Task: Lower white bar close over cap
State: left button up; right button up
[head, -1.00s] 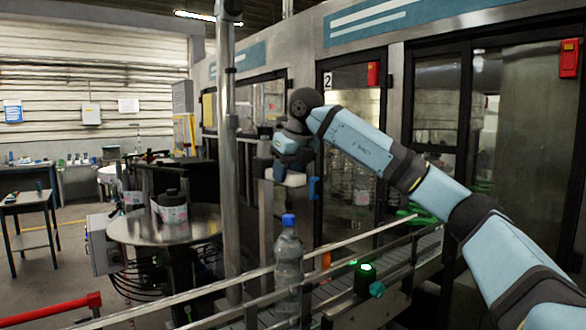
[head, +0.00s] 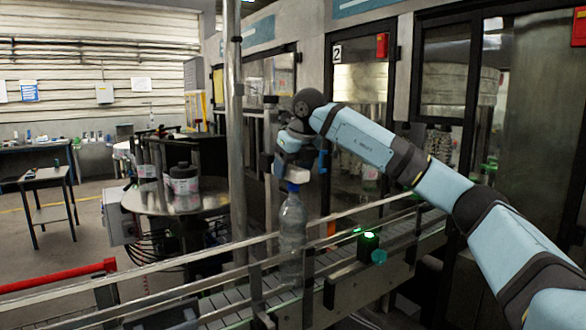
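A clear bottle (head: 292,236) stands upright behind the conveyor's front rail, with a blue cap (head: 293,187) on top. My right gripper (head: 293,176) points down right above the cap. A white bar (head: 298,174) shows at its lower end, close over the cap, and a white piece also shows at its left side. I cannot tell whether the bar touches the cap, or whether it is held or part of the gripper. The fingers are too small and hidden to tell open from shut. My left gripper is out of view.
Metal rails (head: 150,267) run along the conveyor. A lit green button box (head: 369,243) sits right of the bottle. A vertical post (head: 235,130) stands left of my gripper. A round table (head: 150,200) with labelled reels or jars is further left.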

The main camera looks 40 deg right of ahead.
jog(key=b+v, duration=0.1)
jog(key=v, duration=1.2)
jog(key=shift+s+r, duration=0.2)
jog(key=shift+r, duration=0.2)
jog(key=shift+a+f, duration=0.1)
